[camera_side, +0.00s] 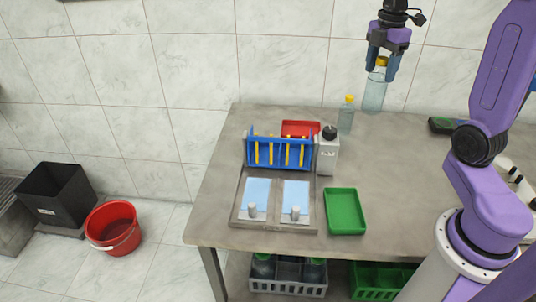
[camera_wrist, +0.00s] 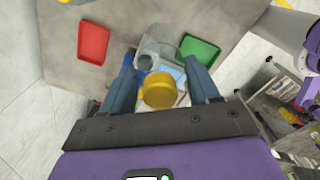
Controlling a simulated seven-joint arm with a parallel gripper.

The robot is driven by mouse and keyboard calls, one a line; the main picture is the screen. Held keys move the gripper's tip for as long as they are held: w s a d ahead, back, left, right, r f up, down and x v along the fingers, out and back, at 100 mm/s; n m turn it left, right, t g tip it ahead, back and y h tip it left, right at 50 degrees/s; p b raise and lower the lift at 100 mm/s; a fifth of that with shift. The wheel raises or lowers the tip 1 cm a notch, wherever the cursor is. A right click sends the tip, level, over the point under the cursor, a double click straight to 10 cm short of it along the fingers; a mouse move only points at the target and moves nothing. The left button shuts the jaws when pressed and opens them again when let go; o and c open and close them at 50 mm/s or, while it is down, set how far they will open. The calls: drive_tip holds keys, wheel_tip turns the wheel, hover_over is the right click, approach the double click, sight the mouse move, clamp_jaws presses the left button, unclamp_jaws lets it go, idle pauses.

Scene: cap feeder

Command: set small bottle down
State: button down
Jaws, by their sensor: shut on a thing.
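The small bottle is clear with a yellow cap; its body (camera_side: 374,94) shows in the side view. My gripper (camera_side: 382,72) is shut on it near the cap and holds it upright above the back of the table. In the wrist view the yellow cap (camera_wrist: 158,91) sits between the two fingers of my gripper (camera_wrist: 165,84). The exact gap under the bottle is hard to judge. A second clear bottle with a yellow cap (camera_side: 346,117) stands on the table to the left of the held one.
A blue rack (camera_side: 280,154) with yellow sticks, a red tray (camera_side: 300,127) and a grey bottle with a black cap (camera_side: 328,153) stand left. A fixture with light-blue pads (camera_side: 255,195) and a green tray (camera_side: 345,211) lie in front. The table's right middle (camera_side: 400,165) is clear.

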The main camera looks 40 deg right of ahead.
sight(383, 57)
wheel_tip(383, 57, up, 4)
drive_tip(key=shift+w, duration=0.1)
drive_tip(key=w+a+n, duration=0.4)
drive_tip(key=w+a, duration=1.7)
drive_tip(key=w, duration=0.1)
wheel_tip(383, 57, down, 24)
drive_tip(key=shift+s+d+r, duration=0.2)
drive_tip(key=shift+s+r, duration=0.05)
drive_tip(key=shift+s, duration=0.05)
drive_tip(key=shift+f, duration=0.1)
drive_tip(key=shift+c, duration=1.3)
unclamp_jaws()
